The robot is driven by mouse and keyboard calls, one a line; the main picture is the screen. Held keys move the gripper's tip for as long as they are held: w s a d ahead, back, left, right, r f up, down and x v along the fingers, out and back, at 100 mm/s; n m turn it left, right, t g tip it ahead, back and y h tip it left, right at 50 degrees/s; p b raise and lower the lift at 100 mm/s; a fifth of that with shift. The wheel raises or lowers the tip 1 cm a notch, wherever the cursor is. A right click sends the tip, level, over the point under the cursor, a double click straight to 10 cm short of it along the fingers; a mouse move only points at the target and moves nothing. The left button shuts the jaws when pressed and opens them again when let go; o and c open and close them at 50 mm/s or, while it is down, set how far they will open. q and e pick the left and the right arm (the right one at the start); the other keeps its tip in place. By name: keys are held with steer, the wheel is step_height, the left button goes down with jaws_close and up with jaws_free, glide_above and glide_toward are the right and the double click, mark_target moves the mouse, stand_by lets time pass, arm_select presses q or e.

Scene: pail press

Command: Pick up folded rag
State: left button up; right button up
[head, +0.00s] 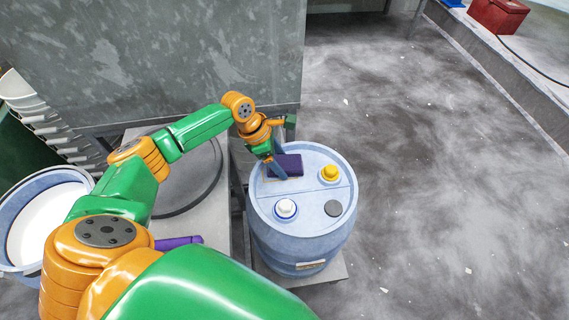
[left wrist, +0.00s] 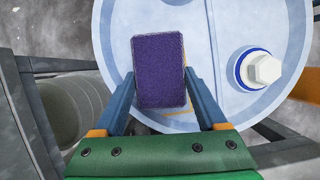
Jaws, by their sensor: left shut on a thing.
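The folded rag (head: 287,165) is a dark purple block at the back left of the light blue drum's lid. In the left wrist view the rag (left wrist: 159,65) lies between the two blue fingers, over the drum lid. My left gripper (head: 276,168) is shut on the rag, with a finger along each side of it in the left wrist view (left wrist: 161,92). I cannot tell whether the rag touches the lid. My right gripper is not in view.
A white-filled pail (head: 20,190) stands at the left. A grey metal wall (head: 160,55) rises behind.

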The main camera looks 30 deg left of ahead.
mark_target(286, 162)
arm_select(q)
steer(key=shift+w+r+p, duration=0.1)
steer(key=shift+r+p, duration=0.4)
steer(key=shift+r, duration=1)
steer(key=s+a+r, duration=0.5)
steer(key=a+r, duration=0.5)
steer(key=a, duration=0.3)
